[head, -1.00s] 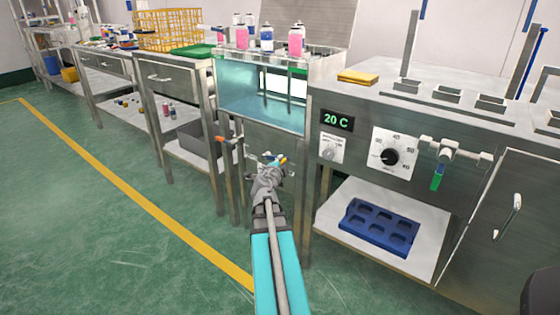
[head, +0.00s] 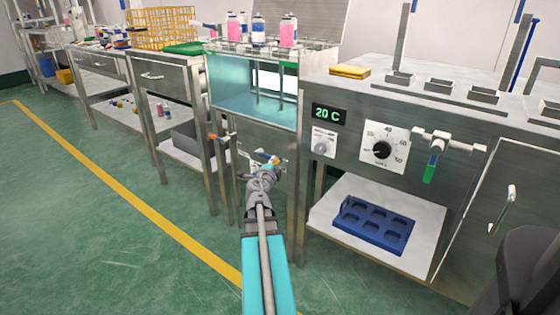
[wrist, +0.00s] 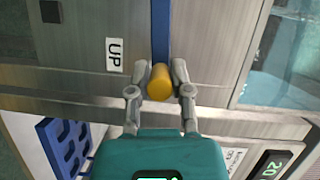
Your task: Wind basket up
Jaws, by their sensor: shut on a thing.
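My gripper (wrist: 160,80) is shut on a yellow cylindrical knob (wrist: 160,84) at the end of a blue crank arm (wrist: 161,30), seen in the wrist view. A white UP label (wrist: 115,54) is on the metal panel beside it. In the head view my gripper (head: 268,164) is at the front panel below the glass water bath (head: 235,82), where the crank is mostly hidden behind it.
An orange-handled valve (head: 219,137) sticks out left of my gripper. To the right are a 20 C display (head: 328,114), a dial (head: 382,150) and a green-tipped tap (head: 430,168). A blue tray (head: 374,225) lies on the shelf below. The green floor in front is clear.

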